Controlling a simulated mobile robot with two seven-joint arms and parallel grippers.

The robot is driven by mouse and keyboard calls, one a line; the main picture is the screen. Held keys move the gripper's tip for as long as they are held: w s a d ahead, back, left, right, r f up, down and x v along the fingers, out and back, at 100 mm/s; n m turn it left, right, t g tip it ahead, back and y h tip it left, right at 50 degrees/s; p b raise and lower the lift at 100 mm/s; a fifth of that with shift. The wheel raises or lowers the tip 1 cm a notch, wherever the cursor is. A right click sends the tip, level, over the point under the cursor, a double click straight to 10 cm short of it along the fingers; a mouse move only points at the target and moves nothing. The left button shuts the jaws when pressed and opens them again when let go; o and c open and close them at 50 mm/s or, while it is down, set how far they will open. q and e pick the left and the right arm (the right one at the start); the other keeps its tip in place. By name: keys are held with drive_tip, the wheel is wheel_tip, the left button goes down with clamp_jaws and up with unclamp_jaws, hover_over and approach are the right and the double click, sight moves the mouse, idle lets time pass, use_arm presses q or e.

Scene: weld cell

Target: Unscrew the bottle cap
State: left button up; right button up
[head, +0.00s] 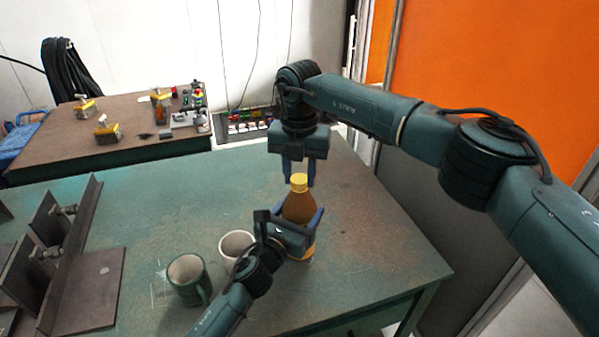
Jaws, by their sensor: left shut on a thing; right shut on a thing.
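A brown bottle (299,207) with a yellow cap (299,182) stands upright on the green table (372,235), towards its right side. My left gripper (298,222) is shut around the bottle's body from the front and hides part of it. My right gripper (299,175) comes down from above, with its fingers on both sides of the yellow cap, and is shut on it. The cap sits at the top of the bottle's neck. Whether the cap has turned cannot be told.
A green mug (189,281) and a white mug (236,247) stand left of the bottle, close to my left arm. Dark metal angle pieces (85,285) lie at the left. A brown bench (120,135) with small items stands behind. The table's right part is clear.

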drive_tip(key=n, duration=0.4)
drive_tip(key=shift+n, duration=0.4)
drive_tip(key=n, duration=0.6)
drive_tip(key=shift+r+n, duration=0.1)
drive_tip(key=shift+n, duration=0.2)
drive_tip(key=n, duration=0.8)
drive_tip(key=shift+n, duration=0.4)
drive_tip(key=n, duration=0.8)
drive_tip(key=shift+n, duration=0.4)
drive_tip(key=n, duration=0.8)
drive_tip(key=shift+n, duration=0.3)
